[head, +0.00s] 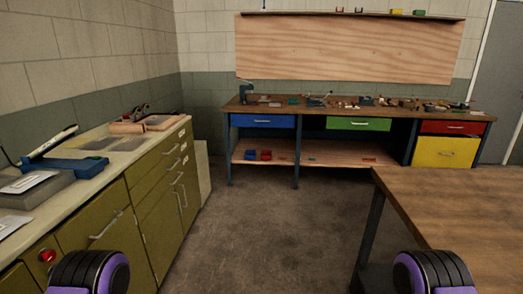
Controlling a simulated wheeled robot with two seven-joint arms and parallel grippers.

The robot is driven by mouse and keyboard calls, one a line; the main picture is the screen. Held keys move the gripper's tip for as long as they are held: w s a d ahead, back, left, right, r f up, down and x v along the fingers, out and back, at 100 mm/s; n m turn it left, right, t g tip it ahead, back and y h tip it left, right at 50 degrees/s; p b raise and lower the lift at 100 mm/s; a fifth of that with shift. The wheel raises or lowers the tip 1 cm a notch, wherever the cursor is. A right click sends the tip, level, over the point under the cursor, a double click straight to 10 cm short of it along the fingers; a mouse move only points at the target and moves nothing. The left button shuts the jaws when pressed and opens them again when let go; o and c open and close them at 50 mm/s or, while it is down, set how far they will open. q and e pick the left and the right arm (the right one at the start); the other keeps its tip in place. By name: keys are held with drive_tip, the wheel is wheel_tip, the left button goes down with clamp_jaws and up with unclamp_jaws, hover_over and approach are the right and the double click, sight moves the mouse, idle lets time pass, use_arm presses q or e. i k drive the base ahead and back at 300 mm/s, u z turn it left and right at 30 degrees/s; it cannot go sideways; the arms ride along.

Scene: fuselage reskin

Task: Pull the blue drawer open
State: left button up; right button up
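The blue drawer (262,121) is at the left end of the workbench (345,111) against the far wall. Its front looks flush with the bench and it has a light bar handle. Two purple and black rounded parts of my arms show at the bottom left and bottom right edges. My grippers are not visible, and nothing of mine is near the drawer.
An olive cabinet counter (75,150) with tools runs along the left wall. A wooden table (450,205) stands at the right front. The grey floor (270,215) between them is clear up to the bench. A green drawer (358,124), red drawer (452,127) and yellow drawer (444,152) are further right.

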sight(264, 116)
drive_tip(key=z, duration=0.1)
drive_tip(key=i, duration=2.65)
drive_tip(key=z, duration=0.35)
drive_tip(key=i, duration=2.05)
drive_tip(key=z, duration=0.15)
